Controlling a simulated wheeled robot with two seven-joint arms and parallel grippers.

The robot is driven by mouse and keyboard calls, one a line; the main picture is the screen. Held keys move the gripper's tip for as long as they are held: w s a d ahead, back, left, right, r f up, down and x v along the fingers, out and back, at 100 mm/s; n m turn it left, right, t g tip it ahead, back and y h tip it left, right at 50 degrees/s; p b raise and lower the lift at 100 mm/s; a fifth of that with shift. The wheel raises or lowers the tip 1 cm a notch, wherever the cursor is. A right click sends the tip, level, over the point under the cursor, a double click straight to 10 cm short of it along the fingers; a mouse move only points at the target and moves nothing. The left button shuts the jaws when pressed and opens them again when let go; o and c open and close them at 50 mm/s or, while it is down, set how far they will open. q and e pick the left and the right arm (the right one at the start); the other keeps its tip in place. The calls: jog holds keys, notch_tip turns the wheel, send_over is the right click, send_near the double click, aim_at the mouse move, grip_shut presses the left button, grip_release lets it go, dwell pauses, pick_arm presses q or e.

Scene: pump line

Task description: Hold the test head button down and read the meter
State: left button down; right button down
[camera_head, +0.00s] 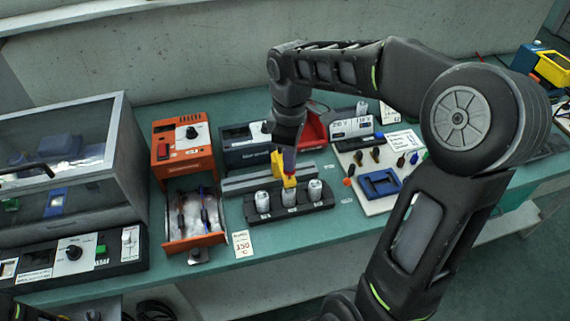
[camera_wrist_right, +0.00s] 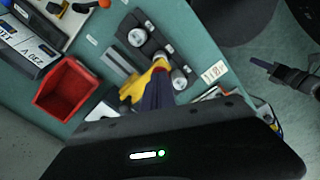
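A yellow part (camera_head: 289,181), which I take for the test head, stands at the middle of a black rack with white-capped cylinders. It also shows in the right wrist view (camera_wrist_right: 134,88). My right gripper (camera_head: 288,166) points down at its top, with the dark blue fingers (camera_wrist_right: 158,82) close together and their tips at the yellow part. The button itself is hidden by the fingers. A dark box with a small window (camera_head: 240,134) stands behind the rack; I cannot tell if it is the meter, and no reading is legible. A dark part at the right wrist view's right (camera_wrist_right: 285,75) may be my left gripper.
An orange unit (camera_head: 182,138) with an open drawer (camera_head: 195,238) stands left of the rack, beside a clear-lidded case (camera_head: 122,165). A red bin (camera_wrist_right: 66,88) stands behind. A white board (camera_head: 378,204) with small tools lies right. Bench in front of the rack is mostly clear.

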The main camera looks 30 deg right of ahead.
jog(key=shift+f+b, duration=0.45)
jog(key=shift+f, duration=0.25)
dwell(1.2)
jog(key=shift+r+p, duration=3)
jog(key=shift+r, duration=0.55)
